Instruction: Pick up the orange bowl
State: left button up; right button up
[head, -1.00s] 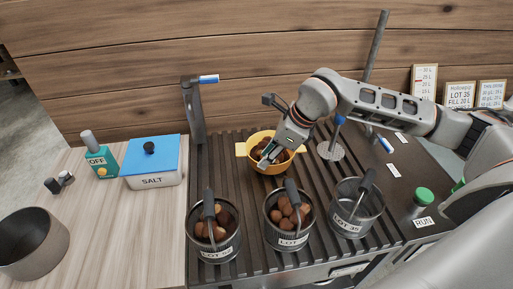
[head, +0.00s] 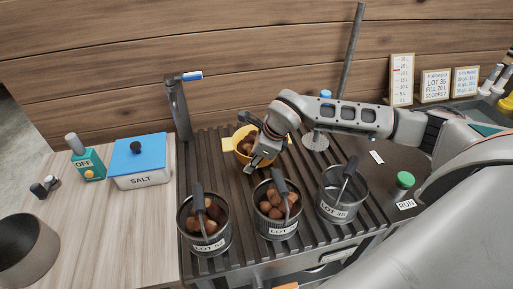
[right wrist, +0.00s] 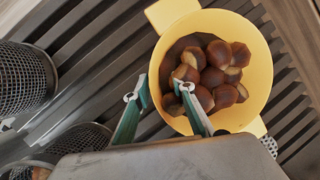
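The orange bowl (head: 241,157), yellow-orange with a tab handle on each side, stands on the slatted dark rack and holds several chestnuts. My right arm hides part of it in the head view. In the right wrist view the bowl (right wrist: 259,75) is seen from above with chestnuts inside. My right gripper (head: 258,164) is at the bowl's near side. In the right wrist view the gripper (right wrist: 161,89) is open, one finger outside the rim and one over the inside, with the bowl's wall between them and a gap showing. My left gripper is not in view.
Mesh baskets with scoops stand close in front: two with chestnuts (head: 205,240) (head: 276,230) and an empty one (head: 343,207). A post with a blue handle (head: 178,108) is behind left. A blue-lidded salt box (head: 141,180) is at left.

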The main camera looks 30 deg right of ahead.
grip_shut()
jog(key=shift+r, duration=0.2)
